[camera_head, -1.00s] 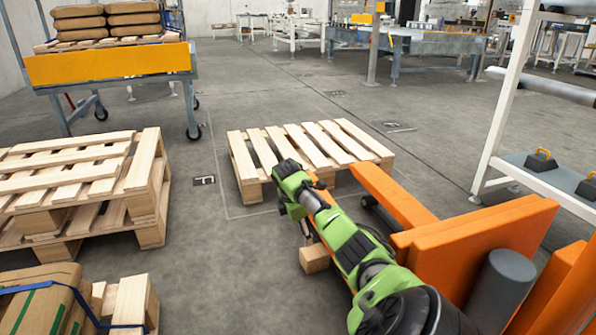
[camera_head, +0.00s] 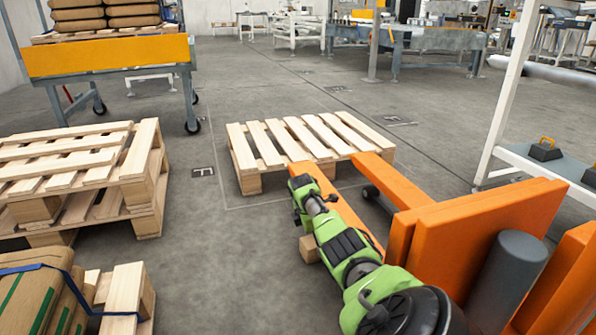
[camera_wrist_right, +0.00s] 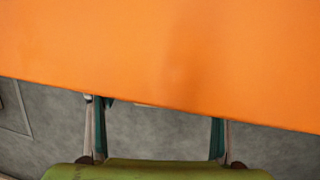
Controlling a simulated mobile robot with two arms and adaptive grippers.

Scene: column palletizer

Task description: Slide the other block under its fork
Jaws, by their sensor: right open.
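The orange pallet jack (camera_head: 480,240) stands at the right in the head view. Its right fork (camera_head: 388,181) and left fork (camera_head: 352,217) point towards the wooden pallet (camera_head: 262,183). A small wooden block (camera_head: 309,249) sits on the floor by the left fork, partly hidden by my right arm; whether it is under the fork cannot be told. A second block is not in sight. My right gripper (camera_wrist_right: 156,107) is open and empty in the wrist view, its fingers beside a broad orange surface, probably the fork. In the head view its fingers are hidden. My left gripper is not in view.
Stacked pallets (camera_head: 75,180) stand at the left, with strapped brown goods (camera_head: 40,290) in front. A cart (camera_head: 110,58) is at the back left. A white shelf frame (camera_head: 500,100) holds dark objects with orange handles (camera_head: 545,149) at the right. Floor left of my arm is clear.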

